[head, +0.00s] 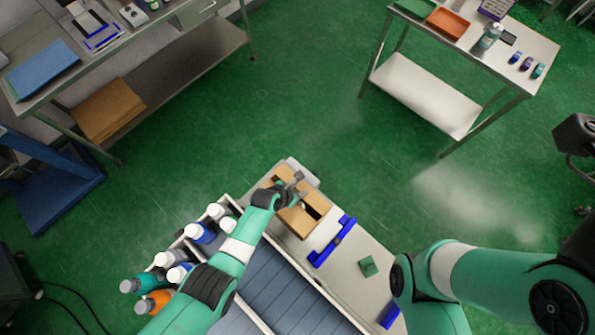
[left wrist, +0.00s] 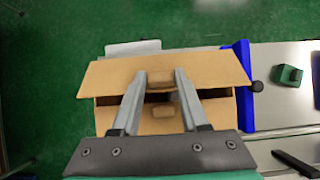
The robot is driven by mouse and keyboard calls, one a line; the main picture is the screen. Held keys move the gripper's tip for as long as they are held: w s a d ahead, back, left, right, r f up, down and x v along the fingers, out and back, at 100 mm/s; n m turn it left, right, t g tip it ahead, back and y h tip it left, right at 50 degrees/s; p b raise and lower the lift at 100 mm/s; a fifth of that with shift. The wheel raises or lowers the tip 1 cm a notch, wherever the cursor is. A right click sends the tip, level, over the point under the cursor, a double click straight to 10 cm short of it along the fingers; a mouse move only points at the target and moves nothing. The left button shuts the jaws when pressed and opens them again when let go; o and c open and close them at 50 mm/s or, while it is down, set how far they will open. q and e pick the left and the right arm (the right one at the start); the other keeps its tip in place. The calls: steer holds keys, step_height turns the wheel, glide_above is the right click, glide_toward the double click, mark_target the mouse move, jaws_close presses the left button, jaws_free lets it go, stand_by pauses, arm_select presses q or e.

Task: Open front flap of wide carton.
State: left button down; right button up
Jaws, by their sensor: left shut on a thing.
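The tan carton (head: 299,223) sits at the far end of the light worktop, partly covered by my left gripper (head: 300,187). In the left wrist view, a wide cardboard flap (left wrist: 216,68) spans the carton's far side, with dark gaps between it and the nearer cardboard (left wrist: 160,122). My left gripper (left wrist: 160,77) has its two fingers on either side of a small tan tab on that flap and is shut on it. The fingers hide part of the opening. My right arm shows at the lower right of the head view, but its gripper is out of view.
A blue bracket (head: 332,242) stands beside the carton, with a green block (head: 368,266) farther along the worktop (head: 345,283). Several bottles (head: 200,232) stand in a rack to the left. A grey slatted surface (head: 285,296) lies nearer. Green floor is clear beyond the carton.

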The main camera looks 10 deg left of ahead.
arm_select(q)
steer(key=shift+c, duration=2)
jaws_free()
steer(key=p+v, duration=0.8)
steer(key=v, duration=0.3)
steer(key=shift+a+r, duration=0.15)
steer(key=shift+r, duration=0.1)
steer(key=shift+s, duration=0.15)
